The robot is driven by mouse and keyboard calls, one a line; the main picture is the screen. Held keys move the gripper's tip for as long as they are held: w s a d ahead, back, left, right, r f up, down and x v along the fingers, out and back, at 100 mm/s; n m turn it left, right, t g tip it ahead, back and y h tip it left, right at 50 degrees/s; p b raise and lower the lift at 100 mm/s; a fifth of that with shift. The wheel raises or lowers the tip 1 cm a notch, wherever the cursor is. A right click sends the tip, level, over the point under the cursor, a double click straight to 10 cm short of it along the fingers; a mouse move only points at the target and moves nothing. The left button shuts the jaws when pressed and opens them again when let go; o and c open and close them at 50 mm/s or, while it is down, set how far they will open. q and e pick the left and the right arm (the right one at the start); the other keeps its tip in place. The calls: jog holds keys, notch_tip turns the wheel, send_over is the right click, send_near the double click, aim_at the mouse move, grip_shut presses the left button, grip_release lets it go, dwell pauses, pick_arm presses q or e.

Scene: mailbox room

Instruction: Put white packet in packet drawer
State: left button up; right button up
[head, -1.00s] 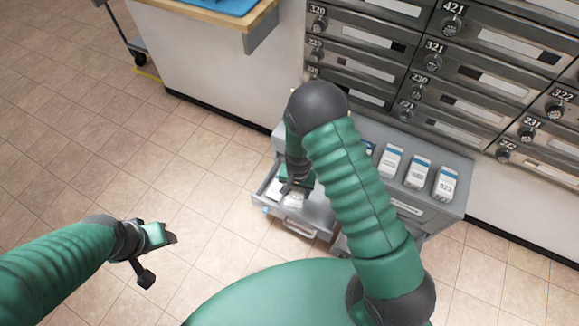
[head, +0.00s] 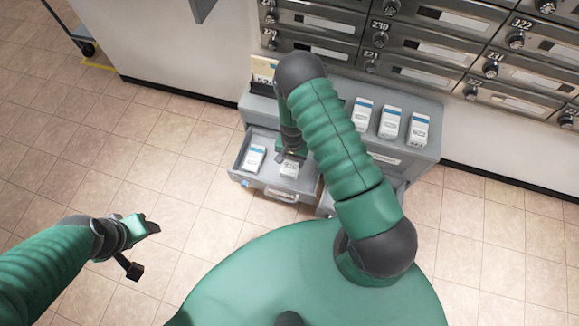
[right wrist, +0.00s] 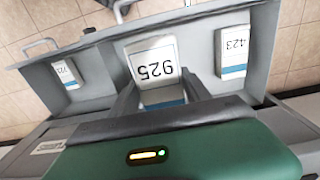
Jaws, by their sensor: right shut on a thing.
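A white packet marked 925 (right wrist: 155,62) is between the fingers of my right gripper (right wrist: 162,98) in the right wrist view. In the head view this packet (head: 289,169) is at the right part of an open grey drawer (head: 240,178), partly under my right gripper (head: 290,155). I cannot tell whether it touches the drawer floor. A second white packet with a blue stripe (head: 254,157) lies in the same drawer to the left; in the right wrist view it is marked 423 (right wrist: 233,52). My left gripper (head: 146,246) is open and empty above the floor.
Several white packets (head: 390,122) stand on the grey cabinet top (head: 428,152). Another open drawer, partly hidden by my right arm, holds a packet (right wrist: 66,74). Numbered mailboxes (head: 420,50) line the wall behind.

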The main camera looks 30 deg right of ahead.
jog(key=f+b, duration=0.2)
jog(key=f, duration=0.1)
jog(key=d+f+b, duration=0.1)
jog(key=f+b, duration=0.1)
jog(key=f, duration=0.1)
jog(key=w+f+b, duration=0.1)
jog(key=f+b, duration=0.1)
jog(key=shift+d+f, duration=0.2)
jog(key=shift+f, duration=0.2)
jog(key=o, duration=1.6)
jog(key=shift+c, duration=0.2)
jog(key=shift+r, duration=0.15)
